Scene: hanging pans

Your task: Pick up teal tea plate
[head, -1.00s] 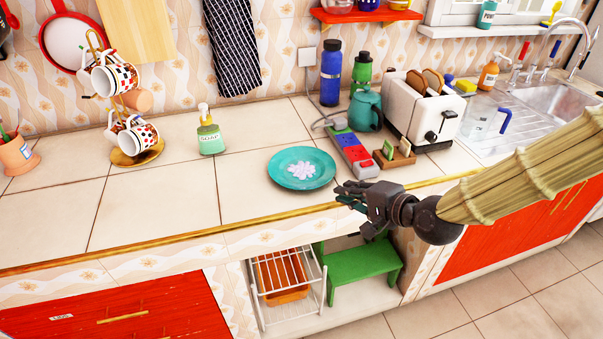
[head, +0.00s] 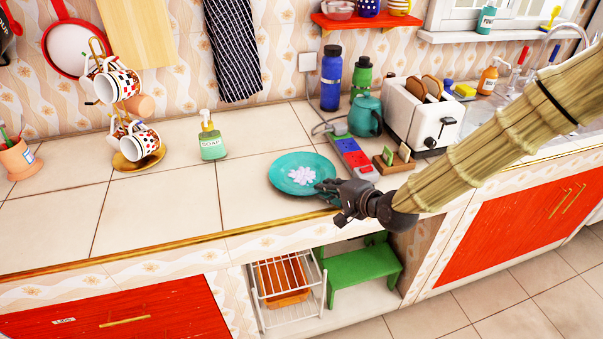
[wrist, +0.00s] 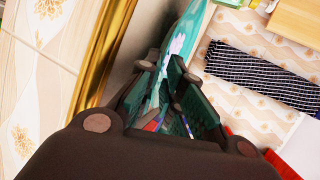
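In the wrist view the plate (wrist: 186,32) shows just beyond and between my fingers. My gripper (head: 330,190) is at the plate's right front edge, its fingers apart with a gap between them. In the wrist view my gripper (wrist: 170,95) shows its teal finger pads spread. The plate's rim is close to the fingertips; I cannot tell whether they touch. Part of the rim is hidden behind the fingers in the head view.
A power strip (head: 350,155), a card holder (head: 393,160), a teal kettle (head: 366,115) and a toaster (head: 420,115) stand right of the plate. A soap bottle (head: 211,138) and a mug rack (head: 125,110) stand left.

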